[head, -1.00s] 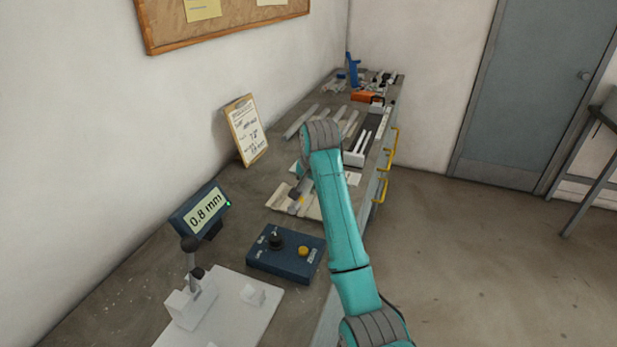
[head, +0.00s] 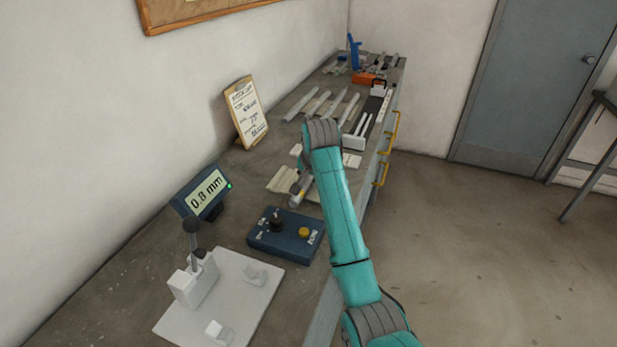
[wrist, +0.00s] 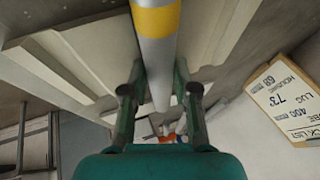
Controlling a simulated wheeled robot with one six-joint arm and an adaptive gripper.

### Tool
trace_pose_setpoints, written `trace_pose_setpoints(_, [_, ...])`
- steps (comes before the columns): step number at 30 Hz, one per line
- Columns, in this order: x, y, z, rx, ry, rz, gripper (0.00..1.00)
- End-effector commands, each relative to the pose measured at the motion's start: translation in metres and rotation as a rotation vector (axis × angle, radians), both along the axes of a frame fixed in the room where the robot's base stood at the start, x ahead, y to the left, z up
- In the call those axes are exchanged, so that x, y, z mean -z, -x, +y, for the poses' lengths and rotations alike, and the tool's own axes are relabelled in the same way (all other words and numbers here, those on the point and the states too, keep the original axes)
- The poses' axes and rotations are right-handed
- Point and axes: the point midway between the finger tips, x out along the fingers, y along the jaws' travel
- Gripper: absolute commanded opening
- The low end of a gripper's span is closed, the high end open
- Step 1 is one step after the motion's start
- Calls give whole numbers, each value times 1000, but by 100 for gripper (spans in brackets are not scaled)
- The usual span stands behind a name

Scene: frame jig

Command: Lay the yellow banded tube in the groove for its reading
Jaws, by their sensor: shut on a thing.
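The yellow banded tube (wrist: 158,50) is grey with a yellow band and runs between my gripper's fingers in the wrist view. My gripper (wrist: 160,92) is shut on it. In the head view my arm hides most of the gripper, and part of the tube (head: 299,198) shows beside it, over a pale ridged rest (head: 280,181). I cannot tell whether the tube touches the rest. At the lower left a white gauge plate (head: 245,318) carries small pale blocks (head: 256,273); any groove in them is too small to make out. The gauge display (head: 207,190) reads 0.8 mm.
A blue control box (head: 285,245) with a black knob and yellow button stands between the rest and the gauge plate. A clipboard (head: 246,112) leans on the wall. Several plain tubes (head: 318,103) lie farther back. The bench front edge is on the right.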

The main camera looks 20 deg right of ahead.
Motion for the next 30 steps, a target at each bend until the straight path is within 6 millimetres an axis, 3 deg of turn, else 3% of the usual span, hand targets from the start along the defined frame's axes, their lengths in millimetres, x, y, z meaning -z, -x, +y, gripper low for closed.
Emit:
trace_pose_setpoints(2, [7,2,0,0,-1,12,0])
trace_pose_setpoints(3, [7,2,0,0,0,13,36])
trace_pose_setpoints(6, [8,2,0,0,-1,14,58])
trace_pose_setpoints(20, [-2,4,0,0,-1,7,58])
trace_pose_setpoints(30, [-57,33,1,0,0,6,58])
